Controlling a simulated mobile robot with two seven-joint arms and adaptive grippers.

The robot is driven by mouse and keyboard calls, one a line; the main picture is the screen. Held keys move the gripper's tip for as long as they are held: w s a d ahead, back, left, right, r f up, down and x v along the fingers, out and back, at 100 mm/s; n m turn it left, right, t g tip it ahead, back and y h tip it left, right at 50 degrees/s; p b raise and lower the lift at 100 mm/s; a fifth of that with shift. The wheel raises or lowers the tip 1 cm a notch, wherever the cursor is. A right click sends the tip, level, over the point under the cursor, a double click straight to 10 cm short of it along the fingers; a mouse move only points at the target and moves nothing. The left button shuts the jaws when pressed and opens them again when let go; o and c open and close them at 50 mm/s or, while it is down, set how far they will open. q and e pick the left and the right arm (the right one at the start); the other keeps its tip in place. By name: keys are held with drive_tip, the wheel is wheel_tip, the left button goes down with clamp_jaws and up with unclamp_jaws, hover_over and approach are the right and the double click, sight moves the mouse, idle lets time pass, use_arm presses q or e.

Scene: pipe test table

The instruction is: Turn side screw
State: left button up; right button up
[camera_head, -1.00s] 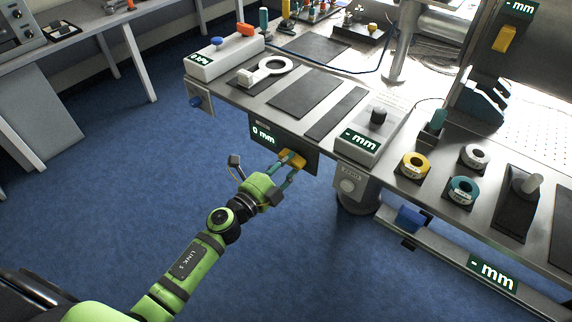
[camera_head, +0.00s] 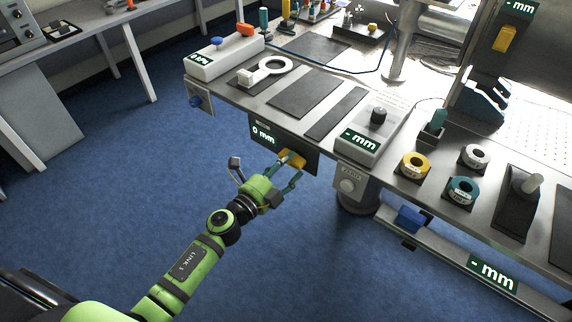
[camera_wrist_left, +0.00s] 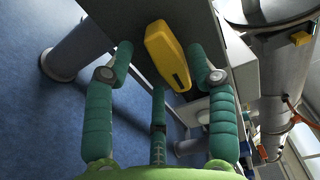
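The side screw shows as a yellow knob (camera_head: 291,158) on the dark panel on the front side of the table, beside a display reading "0 mm" (camera_head: 263,134). In the left wrist view the yellow knob (camera_wrist_left: 168,54) is a long rounded block with a dark slot near its lower end. My left gripper (camera_head: 287,171) is in front of the knob. Its teal fingers (camera_wrist_left: 160,48) are spread on either side of the knob, with visible gaps, so it is open and holds nothing. My right gripper is not in view.
A blue knob (camera_head: 196,101) sits on the table's left side, and a blue block (camera_head: 410,217) on the lower rail. A white box with a black knob (camera_head: 378,116) and tape rolls (camera_head: 414,165) are on top. The blue floor (camera_head: 120,205) before the table is clear.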

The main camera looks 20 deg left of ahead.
use_arm(q)
drive_tip(key=shift+r, duration=0.2)
drive_tip(key=shift+a, duration=0.1)
drive_tip(key=v, duration=1.2)
drive_tip(key=shift+f, duration=0.1)
drive_tip(key=p+x, duration=0.1)
drive_tip(key=x, duration=1.2)
drive_tip(key=shift+w, duration=0.1)
drive_tip(key=c, duration=1.2)
